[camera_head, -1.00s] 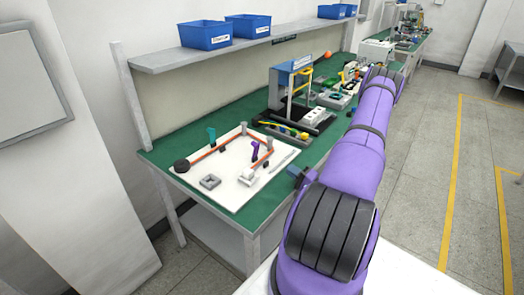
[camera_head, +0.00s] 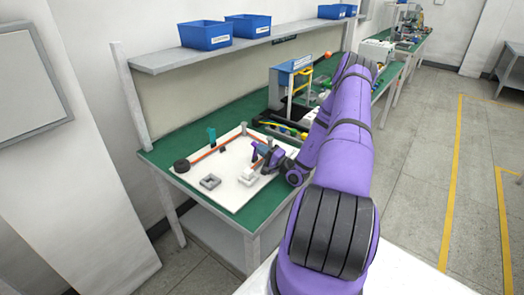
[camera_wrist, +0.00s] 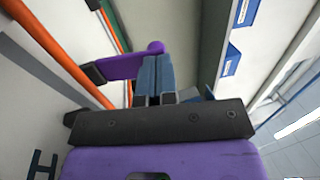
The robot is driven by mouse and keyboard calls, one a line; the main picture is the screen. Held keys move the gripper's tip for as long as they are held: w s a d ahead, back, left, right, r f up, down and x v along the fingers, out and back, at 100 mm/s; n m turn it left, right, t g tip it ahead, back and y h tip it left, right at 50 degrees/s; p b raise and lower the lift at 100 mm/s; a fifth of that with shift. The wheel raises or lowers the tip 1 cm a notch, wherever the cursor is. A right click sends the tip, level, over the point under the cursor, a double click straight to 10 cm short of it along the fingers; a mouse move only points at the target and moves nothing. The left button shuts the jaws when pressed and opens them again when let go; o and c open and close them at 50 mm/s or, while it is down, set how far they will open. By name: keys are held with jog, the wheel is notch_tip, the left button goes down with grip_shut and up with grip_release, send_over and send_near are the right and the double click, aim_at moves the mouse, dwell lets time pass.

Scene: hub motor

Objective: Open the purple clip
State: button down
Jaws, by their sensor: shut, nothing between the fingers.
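The purple clip (camera_wrist: 122,66) lies across the upper left of the wrist view, with its rounded end (camera_wrist: 155,47) just beyond my fingertips. My gripper (camera_wrist: 155,60) is shut, its blue fingers side by side with nothing between them. The fingers are close beside the clip; I cannot tell whether they touch it. In the head view my gripper (camera_head: 267,153) is low over the right part of the white board (camera_head: 232,195), largely covering the clip. An orange cable (camera_wrist: 62,55) runs past the clip's other end.
A teal clip (camera_head: 212,134) stands at the back of the board. A black round part (camera_head: 182,165) and a grey square block (camera_head: 210,182) sit on its left side. A white block (camera_head: 248,177) is near my gripper. A blue-topped frame (camera_head: 290,80) stands behind.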

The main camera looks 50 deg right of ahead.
jog(key=shift+w, duration=0.1)
dwell(0.3)
jog(key=shift+w+a+r+g, duration=0.1)
jog(key=shift+w+r+g, duration=0.25)
jog(key=shift+g, duration=0.35)
jog(key=shift+w+r, duration=0.1)
jog(key=shift+w, duration=0.3)
jog(key=shift+s, duration=0.1)
